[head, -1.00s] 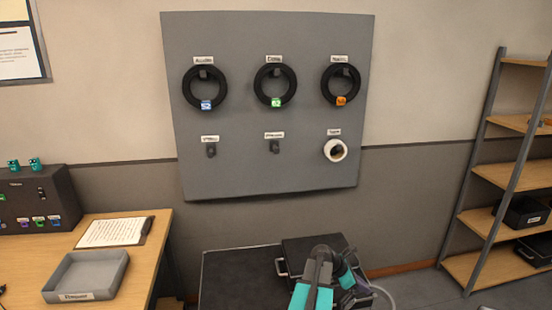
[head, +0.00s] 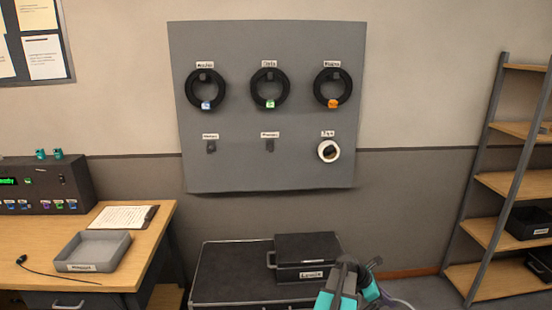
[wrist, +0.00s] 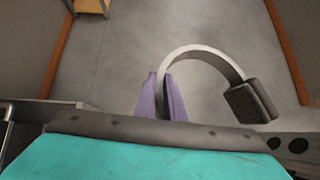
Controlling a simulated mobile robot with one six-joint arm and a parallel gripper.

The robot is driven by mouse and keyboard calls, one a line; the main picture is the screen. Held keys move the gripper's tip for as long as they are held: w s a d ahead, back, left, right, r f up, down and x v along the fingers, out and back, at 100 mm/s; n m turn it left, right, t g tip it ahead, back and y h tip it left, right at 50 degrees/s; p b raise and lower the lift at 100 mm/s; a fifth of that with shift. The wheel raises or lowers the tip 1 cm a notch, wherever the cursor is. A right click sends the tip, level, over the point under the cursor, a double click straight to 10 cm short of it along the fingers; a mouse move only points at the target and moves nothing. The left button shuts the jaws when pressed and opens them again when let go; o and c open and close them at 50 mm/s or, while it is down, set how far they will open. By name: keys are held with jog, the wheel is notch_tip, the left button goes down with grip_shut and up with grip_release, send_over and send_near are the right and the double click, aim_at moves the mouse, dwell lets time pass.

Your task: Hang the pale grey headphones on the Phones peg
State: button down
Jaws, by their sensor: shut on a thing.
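The pale grey headphones show in the wrist view, with a light curved headband (wrist: 205,52) and one dark ear cushion (wrist: 250,101) at the right; the other end is hidden. My gripper (wrist: 161,78) has its purple fingers shut on the headband. In the head view my arm is at the bottom right, and neither the fingers nor the headphones can be made out. The grey pegboard (head: 230,170) hangs on the wall. Its lower row has two bare pegs, left (head: 211,147) and middle (head: 270,146); their labels are too small to read surely.
Black cable coils hang on the upper pegs and a white tape roll (head: 320,152) at lower right. A black case (head: 225,270) with a smaller box (head: 306,250) stands below the board. A desk (head: 160,225) is at left, a shelf unit (head: 510,185) at right.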

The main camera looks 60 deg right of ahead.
jog(key=shift+s, duration=0.65)
